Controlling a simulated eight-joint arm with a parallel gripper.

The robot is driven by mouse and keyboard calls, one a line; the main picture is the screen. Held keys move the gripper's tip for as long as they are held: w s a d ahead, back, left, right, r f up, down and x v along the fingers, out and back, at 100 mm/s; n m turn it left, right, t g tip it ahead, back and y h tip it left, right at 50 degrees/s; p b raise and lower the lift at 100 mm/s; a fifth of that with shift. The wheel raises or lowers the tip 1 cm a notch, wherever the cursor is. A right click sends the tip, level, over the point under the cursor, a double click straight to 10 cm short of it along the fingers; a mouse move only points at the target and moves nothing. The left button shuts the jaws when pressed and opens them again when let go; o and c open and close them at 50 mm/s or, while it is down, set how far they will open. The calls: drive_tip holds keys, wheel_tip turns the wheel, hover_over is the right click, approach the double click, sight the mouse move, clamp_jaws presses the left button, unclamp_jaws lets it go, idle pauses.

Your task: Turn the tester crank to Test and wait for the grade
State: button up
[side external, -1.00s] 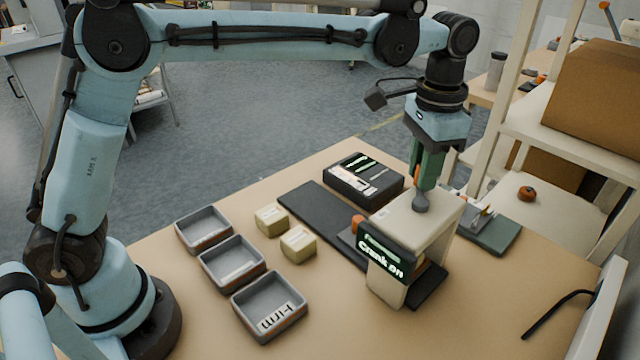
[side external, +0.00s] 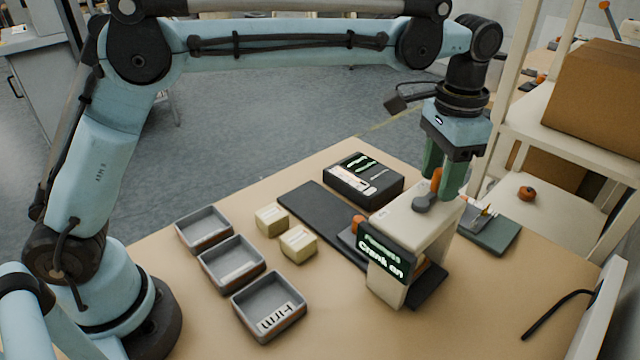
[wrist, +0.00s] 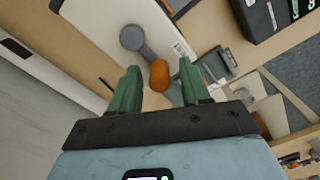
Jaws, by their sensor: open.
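The tester (side external: 403,222) is a cream bridge-shaped stand with a dark display (side external: 384,256) whose lower line reads "Crank on"; I cannot read its green upper line. The crank (side external: 424,203) is a grey lever on top with an orange knob (side external: 436,181). In the wrist view the crank's grey hub (wrist: 132,38) is at upper left and the orange knob (wrist: 159,75) lies between my fingers. My gripper (side external: 442,180) has its green fingers apart around the knob, with gaps on both sides in the wrist view (wrist: 160,70).
Three grey trays (side external: 233,263) and two cream blocks (side external: 298,244) are left of the tester. A dark strip (side external: 318,212) runs under it. A black device (side external: 363,180) stands behind, and a green-grey pad (side external: 490,232) lies to the right.

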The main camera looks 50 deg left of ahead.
drive_tip(key=shift+r, duration=3.5)
drive_tip(key=shift+a, duration=0.15)
drive_tip(key=s+a+f+n+t, duration=0.1)
drive_tip(key=s+a+n+t, duration=0.15)
drive_tip(key=s+a, duration=0.4)
drive_tip(key=s+a+f+n+t, duration=0.2)
drive_tip(key=s+a+t, duration=0.15)
drive_tip(key=a, duration=0.65)
drive_tip(key=s+a+f+n+t, duration=0.1)
drive_tip(key=s+a+f, duration=0.3)
drive_tip(key=s+f, duration=0.2)
drive_tip(key=shift+s+f, duration=0.25)
drive_tip(key=shift+f, duration=0.2)
drive_tip(key=shift+n, duration=0.25)
